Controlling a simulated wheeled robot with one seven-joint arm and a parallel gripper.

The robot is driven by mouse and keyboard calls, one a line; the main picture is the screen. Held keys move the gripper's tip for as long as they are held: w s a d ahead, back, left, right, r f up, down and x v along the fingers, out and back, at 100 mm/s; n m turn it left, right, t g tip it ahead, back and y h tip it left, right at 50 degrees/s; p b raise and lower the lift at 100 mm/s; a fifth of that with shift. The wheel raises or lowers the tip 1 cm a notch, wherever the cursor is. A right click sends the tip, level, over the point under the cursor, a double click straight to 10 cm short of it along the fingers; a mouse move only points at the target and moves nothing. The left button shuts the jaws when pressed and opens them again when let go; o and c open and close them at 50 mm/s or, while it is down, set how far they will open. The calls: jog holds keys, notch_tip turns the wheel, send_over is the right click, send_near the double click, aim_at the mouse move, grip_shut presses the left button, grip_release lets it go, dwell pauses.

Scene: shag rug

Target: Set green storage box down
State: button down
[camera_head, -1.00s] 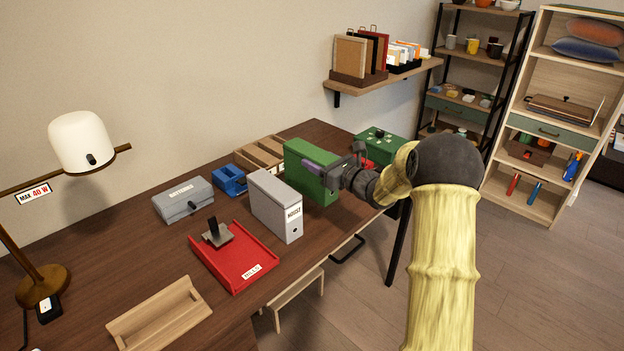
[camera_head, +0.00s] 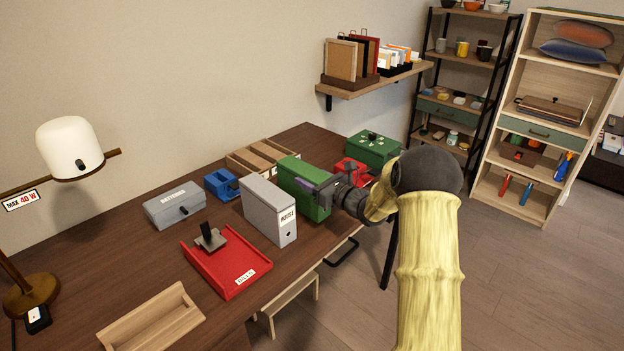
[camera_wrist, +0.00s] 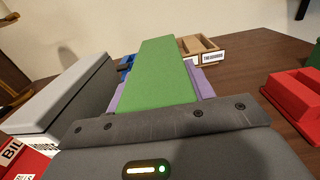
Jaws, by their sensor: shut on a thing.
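The green storage box (camera_head: 302,190) is a tall, narrow upright box over the right part of the brown desk (camera_head: 215,298), just right of the grey HOUSE box (camera_head: 268,212). My gripper (camera_head: 328,192) is shut on it from the right. In the wrist view, the purple fingers of my gripper (camera_wrist: 165,92) lie on either side of the green box (camera_wrist: 165,70). Its bottom is at or very near the desk top. I cannot tell whether it touches.
A red item (camera_head: 352,169) and a lidded green box (camera_head: 373,149) stand farther back right. Wooden trays (camera_head: 262,157) are behind. A blue item (camera_head: 221,184), a grey BATTERIES box (camera_head: 180,204) and a red tray (camera_head: 228,266) are left. The wall shelf (camera_head: 385,80) is above.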

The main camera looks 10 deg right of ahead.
jog(key=shift+f, duration=0.1)
jog(key=c, duration=0.6)
grip_release()
jog(key=shift+r, duration=0.2)
jog(key=v, duration=1.2)
